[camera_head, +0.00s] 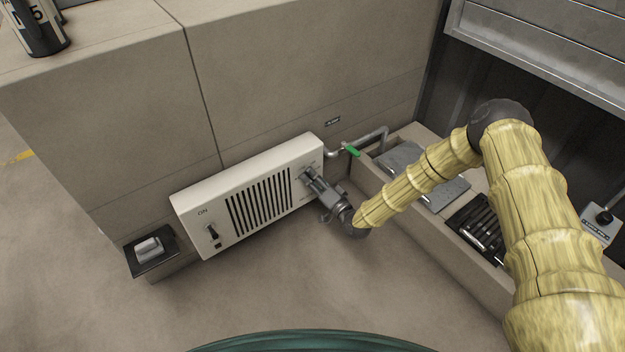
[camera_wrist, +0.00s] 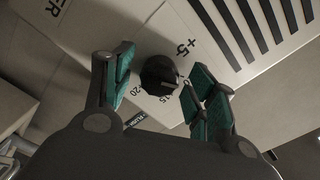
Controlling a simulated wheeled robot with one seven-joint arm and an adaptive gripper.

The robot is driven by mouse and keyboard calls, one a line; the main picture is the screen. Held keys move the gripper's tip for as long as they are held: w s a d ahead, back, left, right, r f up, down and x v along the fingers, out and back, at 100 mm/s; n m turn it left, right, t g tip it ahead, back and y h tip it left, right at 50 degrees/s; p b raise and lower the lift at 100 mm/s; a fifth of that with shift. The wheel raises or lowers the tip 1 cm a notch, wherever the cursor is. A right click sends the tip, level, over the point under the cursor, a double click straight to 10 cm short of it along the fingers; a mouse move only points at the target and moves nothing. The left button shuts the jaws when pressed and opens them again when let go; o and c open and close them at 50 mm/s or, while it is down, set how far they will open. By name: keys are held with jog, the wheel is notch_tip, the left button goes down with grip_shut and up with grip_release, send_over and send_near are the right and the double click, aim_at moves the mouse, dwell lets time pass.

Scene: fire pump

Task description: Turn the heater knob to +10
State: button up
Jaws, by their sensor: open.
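The heater (camera_head: 215,205) is a white box with a dark slatted grille, low on the wall in the head view. Its black round knob (camera_wrist: 157,78) shows in the wrist view, with printed marks including "+5", "15" and "20" around it. My gripper (camera_head: 314,181) is at the right end of the heater's front in the head view, where it hides the knob. In the wrist view my gripper's green-padded fingers (camera_wrist: 158,72) are open, one on each side of the knob. Contact and the knob's exact setting cannot be told.
An ON switch (camera_head: 212,233) is at the heater's left end. A pipe with a green-handled valve (camera_head: 351,150) runs just right of the heater. A trough (camera_head: 432,240) with metal plates stands at the right. The floor in front is clear.

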jog(key=v, duration=1.1)
jog(key=shift+s, duration=0.2)
jog(key=s+d+f+n+g+h, duration=0.1)
jog(key=s+f+g+h, duration=0.3)
jog(key=s, duration=0.6)
jog(key=s+d+f+n+g+h, duration=0.15)
jog(key=s+f+g, duration=0.25)
jog(key=s+f, duration=0.45)
jog(key=s+d+r+n+g+h, duration=0.15)
jog(key=s+d, duration=0.25)
jog(key=s, duration=0.4)
jog(key=s+d+r+g+h, duration=0.1)
jog(key=s+d+g+h, duration=0.15)
jog(key=s+d, duration=0.35)
jog(key=s+d+r+g+h, duration=0.1)
jog(key=s+d+r+g, duration=0.15)
jog(key=s, duration=0.65)
notch_tip(320, 180, up, 37)
jog(key=d+p, duration=0.1)
jog(key=p, duration=3.7)
jog(key=shift+s+r, duration=0.15)
jog(key=shift+s, duration=0.05)
jog(key=shift+d, duration=0.1)
